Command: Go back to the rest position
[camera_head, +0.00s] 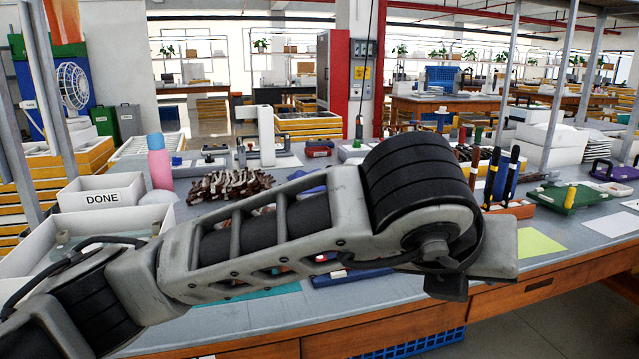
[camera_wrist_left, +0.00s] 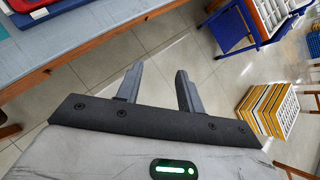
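My left arm reaches in from the left and crosses the middle of the head view, above the workbench (camera_head: 380,307). Its hand is at the right end of the arm, turned so the fingers cannot be made out clearly there. In the left wrist view my left gripper (camera_wrist_left: 159,75) has its two fingers apart with nothing between them. Tiled floor shows beyond the fingers, and the bench edge (camera_wrist_left: 95,50) is to their upper left. My right gripper is in neither view.
A white bin marked DONE (camera_head: 101,198) stands at the left. My arm hides the bench middle. A yellow tray stack (camera_wrist_left: 270,105) stands on the floor.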

